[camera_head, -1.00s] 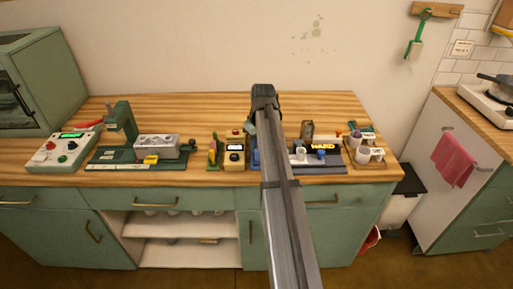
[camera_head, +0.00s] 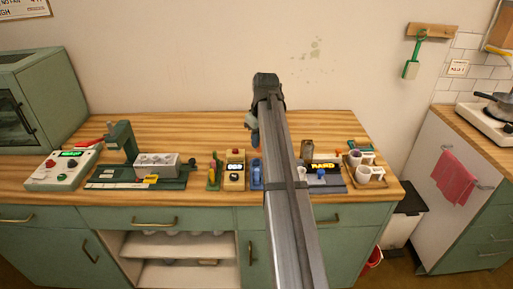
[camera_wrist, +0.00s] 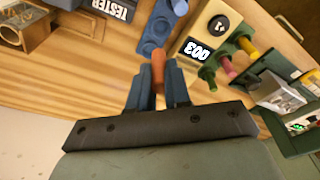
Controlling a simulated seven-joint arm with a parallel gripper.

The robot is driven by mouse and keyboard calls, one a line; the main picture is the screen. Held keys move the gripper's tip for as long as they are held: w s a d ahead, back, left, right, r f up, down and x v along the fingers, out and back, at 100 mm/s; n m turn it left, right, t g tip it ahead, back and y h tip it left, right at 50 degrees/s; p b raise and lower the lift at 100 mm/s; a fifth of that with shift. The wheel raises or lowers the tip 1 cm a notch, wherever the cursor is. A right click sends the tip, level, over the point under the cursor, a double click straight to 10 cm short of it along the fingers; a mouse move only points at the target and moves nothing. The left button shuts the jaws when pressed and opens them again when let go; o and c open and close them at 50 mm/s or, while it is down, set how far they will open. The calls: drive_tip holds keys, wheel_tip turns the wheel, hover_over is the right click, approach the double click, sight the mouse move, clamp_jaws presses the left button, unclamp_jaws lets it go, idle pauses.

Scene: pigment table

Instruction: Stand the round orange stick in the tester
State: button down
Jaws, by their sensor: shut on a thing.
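My gripper (camera_wrist: 158,88) is shut on the round orange stick (camera_wrist: 158,66), which stands out between the blue fingertips in the wrist view. In the head view my gripper (camera_head: 253,133) hangs above the worktop, over the area of the blue holder; the stick cannot be made out there. The blue holder (camera_wrist: 154,37) with round hollows lies just beyond the stick in the wrist view and shows in the head view (camera_head: 256,175). A dark label reading TESTER (camera_wrist: 112,8) is at the top edge of the wrist view, left of the blue holder; the tester's body is mostly out of view.
A yellow box marked 003 (camera_wrist: 205,32) and a green rack with coloured sticks (camera_wrist: 228,62) stand beside the blue holder. My arm hides part of the worktop.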

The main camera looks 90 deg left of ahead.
drive_tip(key=w+d+r, duration=0.1)
drive_tip(key=w+d, duration=0.1)
drive_tip(key=w, duration=0.5)
drive_tip(key=w+d+r+n, duration=0.1)
drive_tip(key=w+d+r, duration=0.1)
drive_tip(key=w, duration=0.5)
drive_tip(key=shift+w+d+r+n, duration=0.15)
drive_tip(key=shift+w+d+n, duration=0.05)
drive_tip(key=shift+d+n, duration=0.15)
